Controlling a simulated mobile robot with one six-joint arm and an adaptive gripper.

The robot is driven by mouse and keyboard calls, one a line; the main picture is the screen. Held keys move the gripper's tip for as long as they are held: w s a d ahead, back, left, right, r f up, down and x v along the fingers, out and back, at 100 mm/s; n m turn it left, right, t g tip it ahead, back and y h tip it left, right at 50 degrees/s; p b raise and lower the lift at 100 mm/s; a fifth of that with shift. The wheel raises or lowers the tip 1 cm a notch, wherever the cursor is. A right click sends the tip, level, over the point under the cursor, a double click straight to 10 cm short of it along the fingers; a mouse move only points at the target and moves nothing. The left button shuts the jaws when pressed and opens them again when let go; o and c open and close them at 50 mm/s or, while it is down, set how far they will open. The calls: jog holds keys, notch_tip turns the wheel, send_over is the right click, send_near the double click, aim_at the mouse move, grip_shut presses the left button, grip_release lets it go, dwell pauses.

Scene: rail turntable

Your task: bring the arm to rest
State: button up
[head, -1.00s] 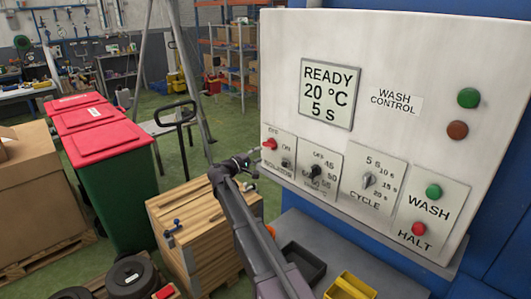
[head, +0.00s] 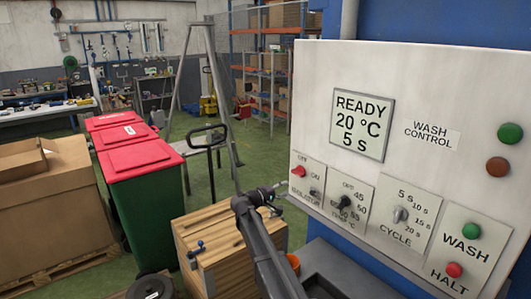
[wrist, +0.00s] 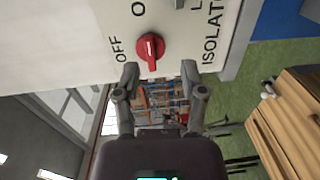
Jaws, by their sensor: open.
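My gripper (head: 278,190) is just left of the wash control panel (head: 420,85), close to the red isolator knob (head: 298,170). In the wrist view my gripper (wrist: 160,72) has its two fingers spread apart with nothing between them. The red knob (wrist: 150,47) shows just beyond the fingertips, beside the word OFF; contact cannot be told. The panel display (head: 362,122) reads READY, 20 °C, 5 S.
A wooden crate (head: 225,250) stands below my arm. Green bins with red lids (head: 140,158) and a cardboard box (head: 50,215) are at the left.

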jog(key=s+d+f+m+g+y, duration=0.1)
jog(key=s+d+f+g+y, duration=0.1)
jog(key=s+d+f, duration=0.3)
jog(key=s+d+f+m+g+y, duration=0.2)
jog(key=s+f+g, duration=0.1)
jog(key=s, duration=0.4)
jog(key=s+d+f+m+g+y, duration=0.1)
jog(key=s+d+f+g+y, duration=0.1)
jog(key=s+d+f, duration=0.3)
jog(key=s+a+f+m+g+y, duration=0.1)
jog(key=s+y, duration=0.3)
jog(key=s, duration=0.5)
jog(key=s+a+f+m+g+y, duration=0.1)
jog(key=s+a+f+y, duration=0.2)
jog(key=s, duration=0.6)
jog(key=shift+s+f+m+g+y, duration=0.2)
jog(key=shift+m+g+y, duration=0.1)
jog(key=shift+g+y, duration=0.15)
jog(key=shift+w, duration=0.1)
